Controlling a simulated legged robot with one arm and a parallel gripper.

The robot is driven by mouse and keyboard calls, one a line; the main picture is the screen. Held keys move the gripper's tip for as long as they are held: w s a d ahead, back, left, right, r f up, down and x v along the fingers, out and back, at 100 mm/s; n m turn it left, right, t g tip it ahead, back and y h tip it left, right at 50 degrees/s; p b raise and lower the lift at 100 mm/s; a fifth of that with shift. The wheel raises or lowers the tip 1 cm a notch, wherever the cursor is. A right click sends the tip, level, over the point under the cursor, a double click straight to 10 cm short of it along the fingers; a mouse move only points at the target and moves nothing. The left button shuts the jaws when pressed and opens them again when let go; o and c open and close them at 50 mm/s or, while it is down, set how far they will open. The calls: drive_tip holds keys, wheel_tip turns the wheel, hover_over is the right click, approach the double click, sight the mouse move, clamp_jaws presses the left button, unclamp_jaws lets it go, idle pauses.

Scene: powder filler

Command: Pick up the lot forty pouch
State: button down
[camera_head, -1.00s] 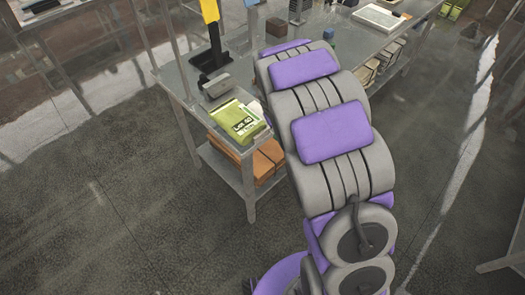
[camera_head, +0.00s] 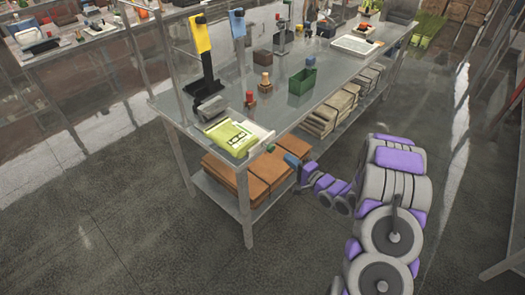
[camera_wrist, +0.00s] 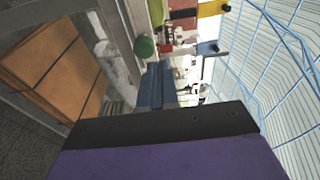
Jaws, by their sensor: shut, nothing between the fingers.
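The lot forty pouch (camera_head: 229,136) is yellow-green with a pale label. It lies flat on the near left corner of the metal table (camera_head: 184,112), partly beside a white flat item (camera_head: 259,134). My gripper (camera_head: 290,160) is off the table's near edge, to the right of the pouch and apart from it. In the wrist view its blue fingers (camera_wrist: 157,86) are together with nothing between them.
A small green thing (camera_head: 270,147) is at the table edge near my gripper; a round green thing (camera_wrist: 145,46) shows in the wrist view. A grey device (camera_head: 210,107) and a yellow-topped stand (camera_head: 202,40) are behind the pouch.

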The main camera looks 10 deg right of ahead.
sight(273, 147)
drive_tip(key=b+x, duration=0.2)
drive_tip(key=x, duration=0.7)
drive_tip(key=shift+a+r, duration=0.1)
drive_tip(key=shift+a, duration=0.15)
drive_tip(key=a, duration=0.1)
drive_tip(key=w+a+b, duration=0.1)
drive_tip(key=a, duration=0.1)
drive_tip(key=shift+w+r, duration=0.1)
drive_tip(key=shift+w, duration=0.2)
drive_tip(key=shift+w+a+b, duration=0.15)
drive_tip(key=shift+a+b, duration=0.25)
drive_tip(key=shift+a, duration=0.25)
drive_tip(key=shift+r+p, duration=0.1)
drive_tip(key=shift+p, duration=0.2)
